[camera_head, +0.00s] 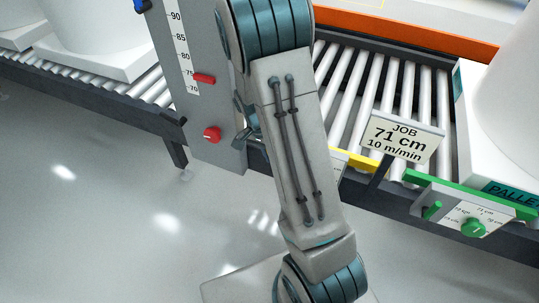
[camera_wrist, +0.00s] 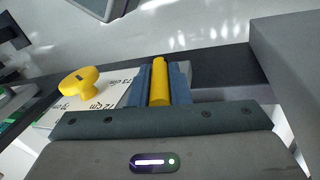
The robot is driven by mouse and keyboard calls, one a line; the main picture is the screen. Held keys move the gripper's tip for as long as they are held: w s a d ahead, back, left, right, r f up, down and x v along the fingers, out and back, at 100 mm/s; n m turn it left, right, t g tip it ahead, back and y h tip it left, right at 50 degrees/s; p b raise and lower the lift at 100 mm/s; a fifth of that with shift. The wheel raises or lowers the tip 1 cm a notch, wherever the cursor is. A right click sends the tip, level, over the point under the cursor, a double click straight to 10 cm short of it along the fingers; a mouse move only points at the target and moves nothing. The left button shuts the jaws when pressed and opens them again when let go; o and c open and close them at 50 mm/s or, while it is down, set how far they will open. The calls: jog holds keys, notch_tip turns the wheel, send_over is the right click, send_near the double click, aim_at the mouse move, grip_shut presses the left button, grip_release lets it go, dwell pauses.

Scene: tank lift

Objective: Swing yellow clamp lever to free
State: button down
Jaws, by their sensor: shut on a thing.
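The yellow clamp lever (camera_wrist: 158,88) shows in the wrist view as a straight yellow bar at the middle. My gripper (camera_wrist: 160,68) is shut on it, with one blue finger on each side. A round yellow knob (camera_wrist: 79,81) stands to the left of the lever on a white scale plate (camera_wrist: 110,93) with cm marks. In the head view my arm hides the lever and my gripper. Part of a yellow-edged panel (camera_head: 358,160) shows just right of my arm there.
A job sign (camera_head: 402,137) reads 71 cm, 10 m/min. A green-edged panel with a green knob (camera_head: 473,228) is at right. A grey scale column (camera_head: 208,110) with a red pointer and red knob stands left. Rollers (camera_head: 398,88) run behind; the floor (camera_head: 100,220) in front is clear.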

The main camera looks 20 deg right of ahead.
jog(key=c, duration=1.4)
grip_release()
jog(key=shift+o, duration=0.2)
jog(key=shift+r, duration=0.1)
jog(key=p+v, duration=0.2)
jog(key=v, duration=0.5)
jog(key=shift+r+p, duration=0.2)
jog(key=shift+p, duration=0.2)
